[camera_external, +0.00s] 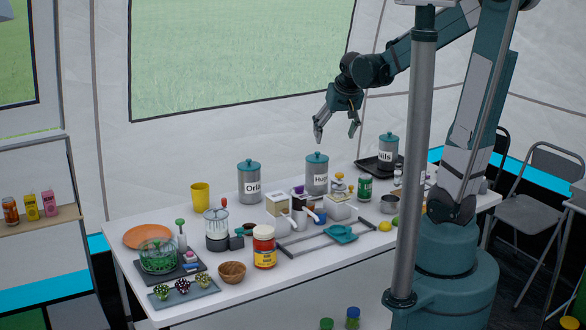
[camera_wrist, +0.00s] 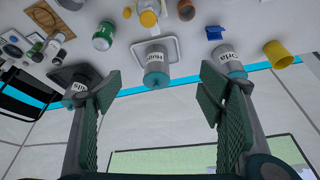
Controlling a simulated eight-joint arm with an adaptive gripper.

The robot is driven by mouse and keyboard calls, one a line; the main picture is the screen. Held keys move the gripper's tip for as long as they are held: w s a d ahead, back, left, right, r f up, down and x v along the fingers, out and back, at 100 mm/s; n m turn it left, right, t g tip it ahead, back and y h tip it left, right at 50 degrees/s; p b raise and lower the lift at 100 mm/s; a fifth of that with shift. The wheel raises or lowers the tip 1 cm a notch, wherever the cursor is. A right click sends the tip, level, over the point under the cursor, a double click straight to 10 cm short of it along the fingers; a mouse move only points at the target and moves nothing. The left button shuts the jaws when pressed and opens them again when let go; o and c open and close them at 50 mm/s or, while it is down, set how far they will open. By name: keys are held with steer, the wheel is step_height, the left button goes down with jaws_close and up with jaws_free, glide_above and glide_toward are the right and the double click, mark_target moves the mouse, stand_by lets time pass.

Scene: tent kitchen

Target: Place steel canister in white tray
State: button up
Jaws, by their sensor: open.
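Three grey steel-looking canisters with teal lids stand on the table: one labelled "Orla" (camera_external: 249,184), one reading "Hul…" (camera_external: 316,176) in the middle, and one ending in "ils" (camera_external: 387,148) at the right. The middle canister also shows in the wrist view (camera_wrist: 157,66), between my fingers. There it appears on or just beside a pale, grey-edged tray (camera_wrist: 171,44); I cannot tell which. This tray is hard to make out in the external view. My gripper (camera_external: 336,129) is open and empty, above and behind the middle canister.
The "ils" canister stands on a dark tray (camera_external: 369,165). A yellow cup (camera_external: 200,194) is left of the "Orla" canister. Tent wall lies behind the table.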

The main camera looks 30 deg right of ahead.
steer(key=s+a+r+n+t, duration=0.1)
steer(key=s, duration=0.7)
steer(key=s+a+r+n+t+y, duration=0.1)
steer(key=s+a+n, duration=0.1)
steer(key=s, duration=0.7)
steer(key=shift+a+r+n, duration=0.15)
steer(key=shift+r+n, duration=0.15)
steer(key=shift+r, duration=0.05)
